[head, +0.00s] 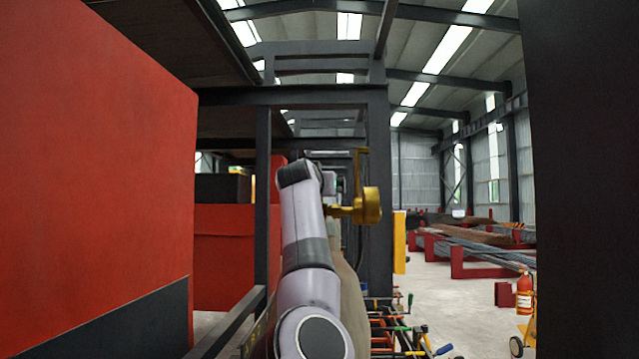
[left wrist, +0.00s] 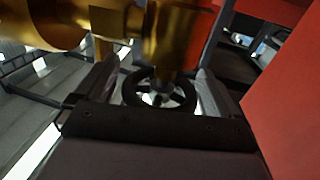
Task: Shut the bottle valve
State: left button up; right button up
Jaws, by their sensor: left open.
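The bottle valve's black spoked handwheel (left wrist: 183,97) is between the two fingers of my left gripper (left wrist: 157,82) in the left wrist view. The fingers stand apart on either side of the wheel, and I cannot tell whether they touch it. Brass valve parts (left wrist: 178,35) rise just beyond the wheel. In the head view the brass fitting (head: 371,205) sticks out to the right of my left arm's end. The pale bottle (head: 351,305) stands behind my left arm, which hides much of it. My right gripper is not in view.
A large red block (head: 95,180) fills the left side. A dark steel post (head: 379,200) stands just behind the fitting. Several coloured-handled tools (head: 400,330) are low beside the bottle. A red fire extinguisher (head: 524,296) stands at the right. Open floor lies between.

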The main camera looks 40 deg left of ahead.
pick_arm(q)
jog(key=c, duration=1)
jog(key=shift+c, duration=0.2)
jog(key=shift+t+h+b, duration=0.3)
jog(key=shift+h, duration=0.1)
jog(key=shift+m+t+h+b, duration=0.3)
jog(key=shift+m+h, duration=0.4)
jog(key=shift+m, duration=0.1)
jog(key=shift+w+m+t+h, duration=0.1)
jog(key=shift+m+t+h, duration=0.4)
jog(key=shift+h, duration=0.4)
jog(key=m+h, duration=0.2)
jog(key=h, duration=0.1)
jog(key=m+h, duration=0.1)
jog(key=shift+d+t+h+p, duration=0.3)
jog(key=shift+p, duration=0.05)
jog(key=shift+d+m+h, duration=0.15)
jog(key=shift+m+h, duration=0.85)
jog(key=shift+h, duration=0.8)
